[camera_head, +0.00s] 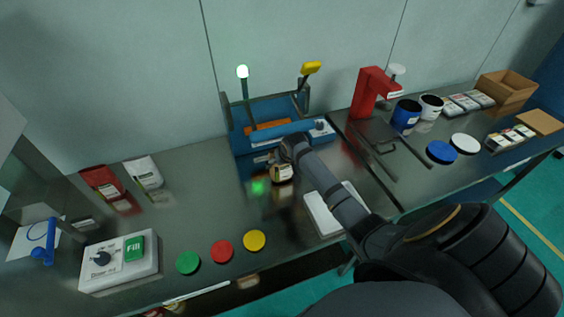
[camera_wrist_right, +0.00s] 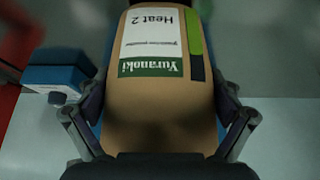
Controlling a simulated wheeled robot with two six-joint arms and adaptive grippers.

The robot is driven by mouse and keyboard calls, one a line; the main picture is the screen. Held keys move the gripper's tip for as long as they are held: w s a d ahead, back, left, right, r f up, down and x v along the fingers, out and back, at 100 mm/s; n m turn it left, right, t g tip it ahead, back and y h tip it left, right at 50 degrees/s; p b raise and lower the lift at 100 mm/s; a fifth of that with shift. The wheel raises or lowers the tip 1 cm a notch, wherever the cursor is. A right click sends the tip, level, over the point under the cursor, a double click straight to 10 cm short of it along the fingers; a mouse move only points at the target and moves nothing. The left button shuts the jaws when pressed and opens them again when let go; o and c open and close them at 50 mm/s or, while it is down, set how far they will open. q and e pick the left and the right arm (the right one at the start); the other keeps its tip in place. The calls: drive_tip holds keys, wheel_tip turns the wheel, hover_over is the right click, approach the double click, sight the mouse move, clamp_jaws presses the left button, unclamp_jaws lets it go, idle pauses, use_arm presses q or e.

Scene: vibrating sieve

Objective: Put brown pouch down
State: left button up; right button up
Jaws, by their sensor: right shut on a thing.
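The brown pouch (camera_wrist_right: 160,115) fills the middle of the right wrist view, with a white and green label reading "Yuranoki" and "Heat 2". My right gripper (camera_wrist_right: 158,132) is shut on it, with a finger on each side. In the head view, the gripper (camera_head: 284,158) is over the middle of the dark table, in front of the blue sieve machine. The pouch (camera_head: 282,173) shows small below it, partly hidden by the gripper. I cannot tell whether the pouch touches the table. My left gripper is not in view.
The blue machine (camera_head: 240,143) stands close behind the gripper. A red press (camera_head: 367,92) is to the right. Red (camera_head: 101,180) and white (camera_head: 144,172) pouches lie at the left. Green (camera_head: 188,262), red (camera_head: 222,251) and yellow (camera_head: 254,240) discs line the front. The table left of the gripper is clear.

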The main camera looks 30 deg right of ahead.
drive_tip(key=shift+w+f, duration=0.2)
drive_tip(key=shift+f, duration=0.3)
drive_tip(key=o, duration=1.3)
drive_tip(key=shift+w+d+f, duration=0.1)
drive_tip(key=shift+f, duration=0.15)
drive_tip(key=shift+o, duration=0.7)
drive_tip(key=shift+r, duration=0.25)
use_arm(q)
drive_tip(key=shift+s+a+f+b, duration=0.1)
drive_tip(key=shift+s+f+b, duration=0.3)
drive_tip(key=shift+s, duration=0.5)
use_arm(e)
drive_tip(key=v, duration=1.2)
drive_tip(key=shift+r, duration=0.35)
drive_tip(key=shift+f, duration=0.1)
